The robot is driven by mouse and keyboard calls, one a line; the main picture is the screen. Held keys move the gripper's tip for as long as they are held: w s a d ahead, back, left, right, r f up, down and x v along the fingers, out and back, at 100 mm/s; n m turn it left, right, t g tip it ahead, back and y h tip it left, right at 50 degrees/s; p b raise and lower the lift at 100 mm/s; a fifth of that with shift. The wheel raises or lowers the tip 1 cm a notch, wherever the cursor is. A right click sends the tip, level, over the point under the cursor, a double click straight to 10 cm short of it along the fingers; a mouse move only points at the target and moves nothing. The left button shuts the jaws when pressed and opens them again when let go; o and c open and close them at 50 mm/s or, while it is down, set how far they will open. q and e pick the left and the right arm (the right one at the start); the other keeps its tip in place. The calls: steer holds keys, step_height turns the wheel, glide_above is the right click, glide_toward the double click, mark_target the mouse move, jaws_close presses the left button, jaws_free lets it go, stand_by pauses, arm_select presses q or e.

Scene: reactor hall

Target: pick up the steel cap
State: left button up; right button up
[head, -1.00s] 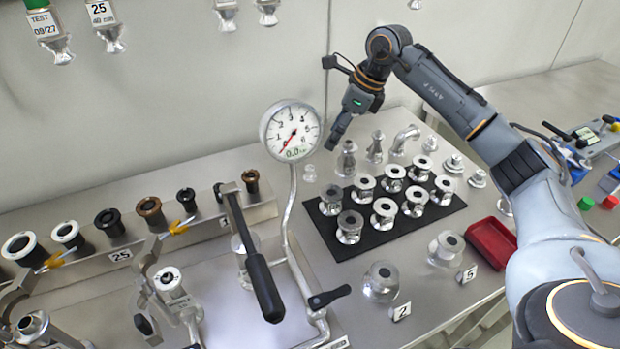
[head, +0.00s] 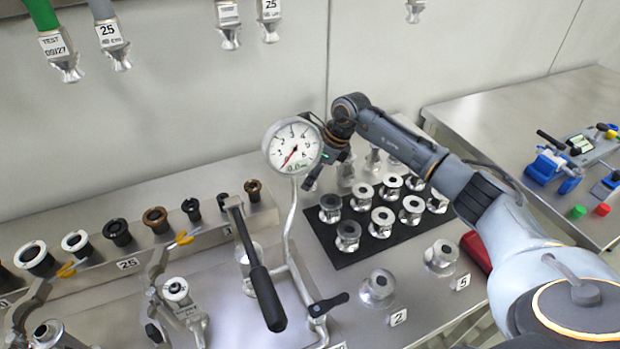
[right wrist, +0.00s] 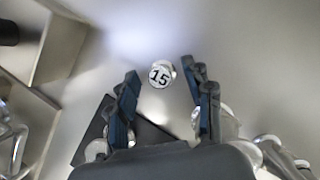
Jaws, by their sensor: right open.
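A small round steel piece marked 15, which looks like the steel cap (right wrist: 161,73), stands on the bench in the right wrist view. It shows between and just beyond my right fingertips, with no visible contact. My right gripper (right wrist: 160,85) is open and empty. In the head view the right gripper (head: 313,181) points down, just right of the gauge and behind the left end of the black mat. I cannot make out the cap in the head view; the gripper and gauge seem to cover it. My left gripper is not in view.
The pressure gauge (head: 295,146) on its bent pipe stands close to my right gripper. The black mat (head: 345,260) holds several steel fittings. More fittings stand behind it. A black-handled lever (head: 267,300) is at the front. A red tray (head: 477,251) lies to the right.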

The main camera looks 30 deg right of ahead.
steer(key=shift+c, duration=0.4)
jaws_close()
steer(key=shift+r, duration=0.1)
